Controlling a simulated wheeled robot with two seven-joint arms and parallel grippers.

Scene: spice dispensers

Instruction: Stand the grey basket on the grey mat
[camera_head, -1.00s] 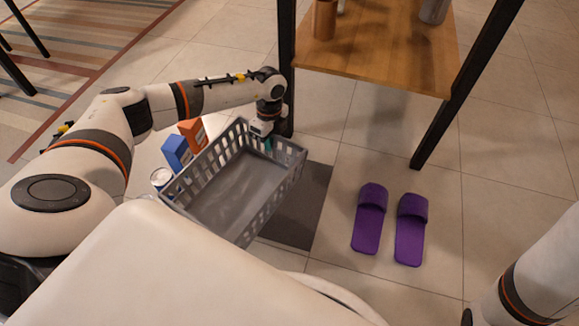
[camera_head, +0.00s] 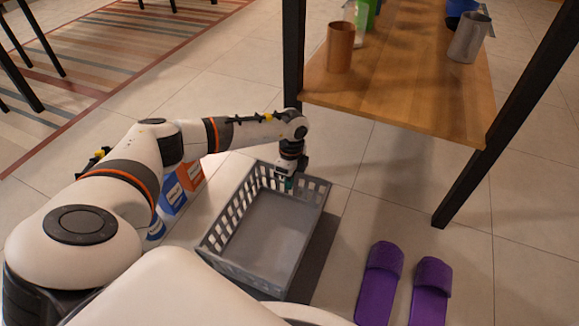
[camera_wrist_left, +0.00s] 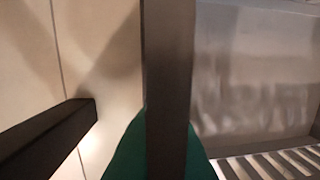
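The grey basket (camera_head: 268,235) is upright, empty and open-topped, with slotted walls. The grey mat (camera_head: 318,255) shows as a dark strip along the basket's right side; the basket hides the rest. I cannot tell whether the basket's bottom touches the mat or floor. My right gripper is out of view.
A blue box (camera_head: 172,197) and an orange box (camera_head: 190,175) stand left of the basket. Purple slippers (camera_head: 380,283) lie on the right. A wooden table (camera_head: 410,95) stands behind, its dark leg (camera_head: 293,50) close behind my gripper. Tiled floor is clear between.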

